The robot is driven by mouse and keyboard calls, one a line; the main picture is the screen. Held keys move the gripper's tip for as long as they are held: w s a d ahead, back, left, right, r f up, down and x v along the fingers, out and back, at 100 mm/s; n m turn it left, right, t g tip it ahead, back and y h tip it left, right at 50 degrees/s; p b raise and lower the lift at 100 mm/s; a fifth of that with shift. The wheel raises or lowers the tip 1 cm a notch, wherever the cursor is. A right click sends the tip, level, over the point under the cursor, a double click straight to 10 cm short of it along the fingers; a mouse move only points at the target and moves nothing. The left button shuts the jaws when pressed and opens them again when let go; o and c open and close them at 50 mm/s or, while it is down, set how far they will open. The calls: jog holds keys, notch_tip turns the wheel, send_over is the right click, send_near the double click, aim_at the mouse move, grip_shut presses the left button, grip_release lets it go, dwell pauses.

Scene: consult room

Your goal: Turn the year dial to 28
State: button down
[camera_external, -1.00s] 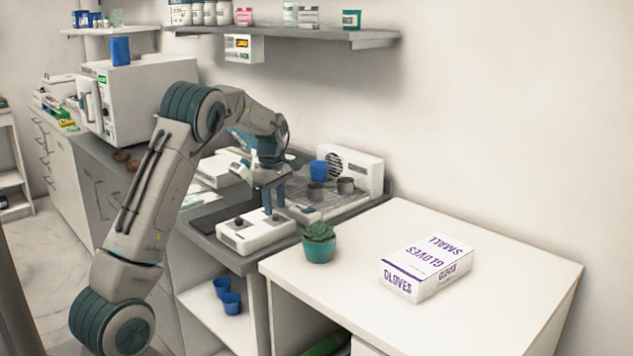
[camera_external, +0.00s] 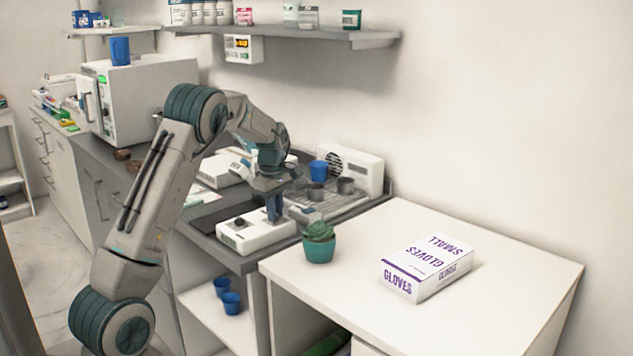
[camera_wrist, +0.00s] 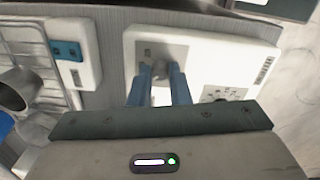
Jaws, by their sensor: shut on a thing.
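A white dial unit (camera_external: 256,239) with two dark knobs lies on the grey counter. It also shows in the wrist view (camera_wrist: 215,50). My gripper (camera_external: 274,215) is down over the unit's right end, its blue fingers upright. In the wrist view my gripper (camera_wrist: 160,70) is shut on a small grey knob (camera_wrist: 160,67) on a grey square plate. The other knob (camera_external: 238,221) stands free to the left; its plate with dark marks (camera_wrist: 228,94) is partly hidden in the wrist view. I cannot read the numbers or the setting.
A potted succulent (camera_external: 319,247) stands just right of the unit on the white desk, with a glove box (camera_external: 428,270) beyond. Behind my gripper are a wire rack, grey cups (camera_external: 346,186) and a blue cup (camera_external: 319,169). A white box-like device stands at the back.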

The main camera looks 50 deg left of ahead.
jog(key=m, duration=0.4)
jog(key=shift+m, duration=2.2)
jog(key=c, duration=1.3)
grip_release()
jog(key=shift+c, duration=0.2)
notch_tip(320, 180, up, 14)
jog(key=shift+s+a+b, duration=0.2)
jog(key=shift+b, duration=0.15)
